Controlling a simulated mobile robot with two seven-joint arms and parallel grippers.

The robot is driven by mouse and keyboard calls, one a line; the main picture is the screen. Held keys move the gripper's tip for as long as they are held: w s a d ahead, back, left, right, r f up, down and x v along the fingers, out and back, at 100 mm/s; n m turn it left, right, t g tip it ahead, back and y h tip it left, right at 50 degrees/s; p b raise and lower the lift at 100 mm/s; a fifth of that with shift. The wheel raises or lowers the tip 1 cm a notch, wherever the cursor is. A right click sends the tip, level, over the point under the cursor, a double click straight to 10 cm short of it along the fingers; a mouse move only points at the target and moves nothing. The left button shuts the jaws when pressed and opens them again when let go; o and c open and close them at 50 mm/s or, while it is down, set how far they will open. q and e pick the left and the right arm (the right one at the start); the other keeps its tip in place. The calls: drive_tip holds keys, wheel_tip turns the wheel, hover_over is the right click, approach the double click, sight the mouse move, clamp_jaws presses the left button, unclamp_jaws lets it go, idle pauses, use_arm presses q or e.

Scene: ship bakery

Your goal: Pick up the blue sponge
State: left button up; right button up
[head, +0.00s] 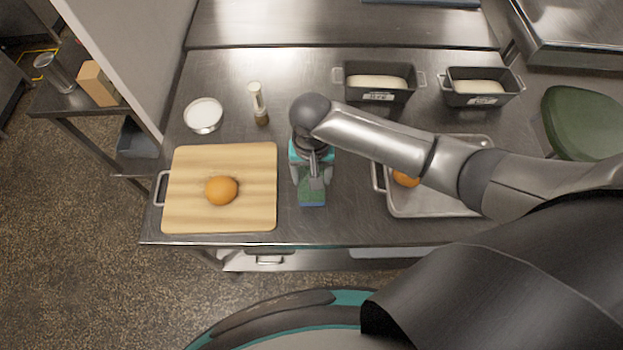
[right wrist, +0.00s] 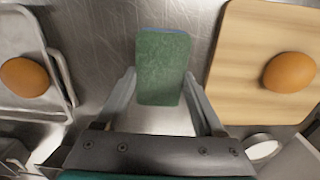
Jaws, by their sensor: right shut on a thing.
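The blue sponge (head: 312,198) has a green top face and a blue edge. It is over the steel table, just right of the cutting board, in the head view. In the right wrist view the sponge (right wrist: 162,68) is between the two fingers. My right gripper (head: 312,178) points down and is shut on the sponge; it also shows in the right wrist view (right wrist: 162,100). I cannot tell whether the sponge touches the table. My left gripper is not in view.
A wooden cutting board (head: 255,215) bears an orange egg (head: 221,190). A metal tray (head: 435,207) with another orange egg (head: 405,178) lies to the right. A white bowl (head: 203,115), a pepper mill (head: 258,103) and two loaf tins (head: 378,82) stand behind.

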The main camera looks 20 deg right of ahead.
wheel_tip(320, 180, up, 16)
drive_tip(key=p, duration=0.2)
drive_tip(key=shift+f, duration=0.15)
